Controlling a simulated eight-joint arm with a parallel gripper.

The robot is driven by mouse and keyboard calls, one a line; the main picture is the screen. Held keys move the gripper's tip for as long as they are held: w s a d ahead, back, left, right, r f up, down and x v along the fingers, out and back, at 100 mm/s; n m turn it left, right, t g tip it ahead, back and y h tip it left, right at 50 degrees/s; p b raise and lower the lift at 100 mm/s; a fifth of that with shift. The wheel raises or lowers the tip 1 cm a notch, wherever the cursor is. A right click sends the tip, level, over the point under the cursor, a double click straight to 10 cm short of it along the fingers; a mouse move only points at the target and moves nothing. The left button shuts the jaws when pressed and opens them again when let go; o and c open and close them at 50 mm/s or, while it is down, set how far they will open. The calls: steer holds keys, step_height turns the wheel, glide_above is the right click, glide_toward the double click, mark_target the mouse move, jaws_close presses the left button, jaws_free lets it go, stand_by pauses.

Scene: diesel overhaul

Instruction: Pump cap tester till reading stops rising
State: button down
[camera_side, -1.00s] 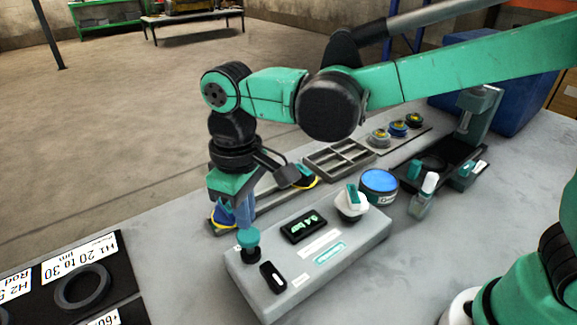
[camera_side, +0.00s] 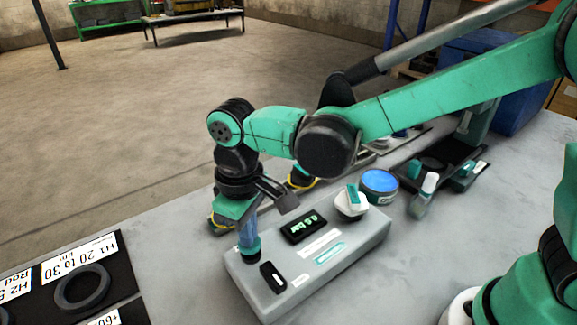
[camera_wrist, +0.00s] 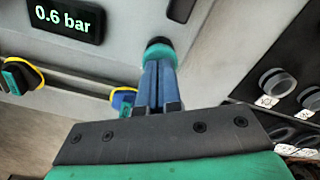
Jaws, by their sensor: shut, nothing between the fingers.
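The cap tester (camera_side: 345,252) is a light grey box on the table, with a dark display (camera_side: 304,226) on top. In the wrist view the display (camera_wrist: 65,17) reads 0.6 bar. A white cap with a green top (camera_side: 350,203) sits at the tester's far right end. The green pump knob (camera_side: 250,250) is at the left end and low against the box; it also shows in the wrist view (camera_wrist: 159,52). My gripper (camera_side: 248,240) is shut and empty, its blue fingertips (camera_wrist: 159,70) on top of the knob.
A blue-lidded tin (camera_side: 379,181) and a small bottle (camera_side: 422,196) stand right of the tester. A black board with a ring (camera_side: 82,289) lies at left. Blue-and-yellow items (camera_side: 302,179) lie behind the tester. Bare table lies in front.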

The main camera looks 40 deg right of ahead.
steer(key=shift+f, duration=0.3)
steer(key=shift+r, duration=2.2)
steer(key=shift+f, duration=0.2)
steer(key=shift+f, duration=1.95)
steer(key=shift+r, duration=2.1)
steer(key=shift+f, duration=0.1)
